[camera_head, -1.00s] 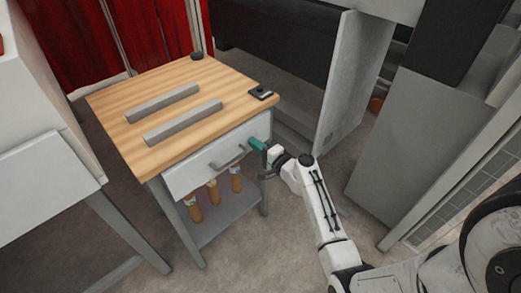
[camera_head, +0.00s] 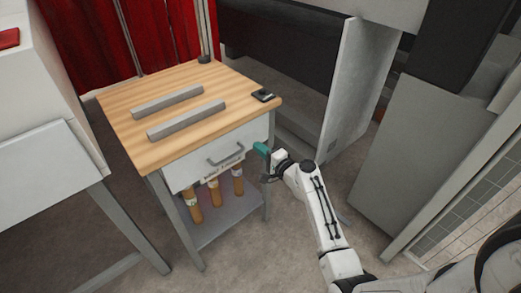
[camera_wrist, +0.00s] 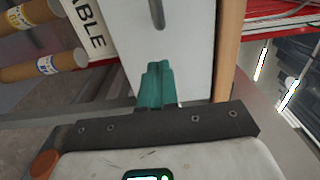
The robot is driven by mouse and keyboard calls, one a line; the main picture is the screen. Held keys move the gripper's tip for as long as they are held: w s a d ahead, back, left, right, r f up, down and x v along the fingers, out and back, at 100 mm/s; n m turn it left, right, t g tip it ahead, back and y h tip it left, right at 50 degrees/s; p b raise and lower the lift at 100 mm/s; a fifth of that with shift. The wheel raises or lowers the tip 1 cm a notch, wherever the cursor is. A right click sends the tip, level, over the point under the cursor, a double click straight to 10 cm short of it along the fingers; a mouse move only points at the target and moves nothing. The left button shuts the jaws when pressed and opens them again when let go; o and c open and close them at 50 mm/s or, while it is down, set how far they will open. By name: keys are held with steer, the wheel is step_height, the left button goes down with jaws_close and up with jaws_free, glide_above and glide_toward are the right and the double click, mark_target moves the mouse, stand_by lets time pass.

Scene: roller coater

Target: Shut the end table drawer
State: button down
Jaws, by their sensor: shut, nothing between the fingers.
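The end table has a wooden top (camera_head: 190,105) and grey legs. Its white drawer front (camera_head: 190,172) sits under the top's front edge and looks flush or nearly flush; any small gap is hard to tell. The drawer has a grey bar handle (camera_head: 226,155), which shows partly in the wrist view (camera_wrist: 157,12). My gripper (camera_head: 260,149), with teal fingers (camera_wrist: 155,84), is shut and empty. It is near the right end of the drawer front, right of the handle. In the wrist view the fingertips point at the white front (camera_wrist: 185,55); whether they touch is unclear.
Two grey bars (camera_head: 187,119) and a small black item (camera_head: 263,96) lie on the top. A white cabinet (camera_head: 40,170) stands left, an open grey door panel (camera_head: 352,85) behind right. Floor in front is clear.

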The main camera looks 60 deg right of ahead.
steer(key=v, duration=1)
steer(key=shift+s, duration=0.25)
